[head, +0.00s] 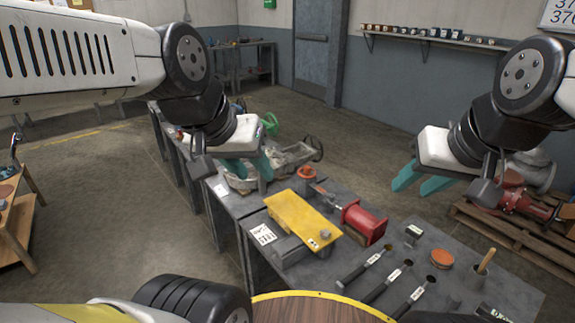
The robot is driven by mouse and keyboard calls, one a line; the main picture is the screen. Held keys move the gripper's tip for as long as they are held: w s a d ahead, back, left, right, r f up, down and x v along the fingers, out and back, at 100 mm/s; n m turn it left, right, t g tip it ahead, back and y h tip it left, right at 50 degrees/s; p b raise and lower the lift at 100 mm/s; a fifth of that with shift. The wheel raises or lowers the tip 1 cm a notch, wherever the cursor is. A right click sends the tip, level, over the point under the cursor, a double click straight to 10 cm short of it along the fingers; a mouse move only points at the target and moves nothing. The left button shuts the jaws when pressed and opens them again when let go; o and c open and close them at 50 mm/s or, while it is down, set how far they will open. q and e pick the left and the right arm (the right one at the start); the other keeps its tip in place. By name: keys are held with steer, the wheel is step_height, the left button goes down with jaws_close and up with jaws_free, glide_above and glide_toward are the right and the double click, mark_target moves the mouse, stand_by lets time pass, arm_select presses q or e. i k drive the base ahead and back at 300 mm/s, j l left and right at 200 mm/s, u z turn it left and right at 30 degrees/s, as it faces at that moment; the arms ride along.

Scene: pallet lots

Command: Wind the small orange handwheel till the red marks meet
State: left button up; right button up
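A small round orange part (306,172), which looks like the small orange handwheel, sits at the back of the near bench, just behind a yellow plate (303,217) and left of a red cylinder (364,222). The red marks are too small to make out. My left gripper (250,174) is open and empty, its teal fingers apart, left of the orange part and in front of a grey valve body. My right gripper (421,185) is open and empty in the air, right of the red cylinder and well away from the orange part.
A green handwheel (269,123) and a dark green handwheel (317,148) stand on valves behind. Black-handled tools (387,286), an orange disc (442,258) and a pot with a wooden stick (477,270) occupy the bench's right side. A pallet (490,228) with red pipework stands at right.

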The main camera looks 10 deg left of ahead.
mark_target(307, 169)
steer(key=u, duration=0.2)
steer(key=k+z, duration=0.15)
steer(key=k, duration=0.5)
steer(key=z, duration=0.5)
steer(key=i+j+z, duration=0.1)
steer(key=z, duration=0.35)
steer(key=j+z, duration=0.2)
steer(key=z, duration=0.3)
steer(key=i+j, duration=0.1)
steer(key=j, duration=0.5)
steer(key=i+j, duration=0.1)
steer(key=j, duration=1.1)
steer(key=i+j, duration=0.15)
steer(key=j, duration=0.45)
steer(key=i+j, duration=0.1)
steer(key=j, duration=0.5)
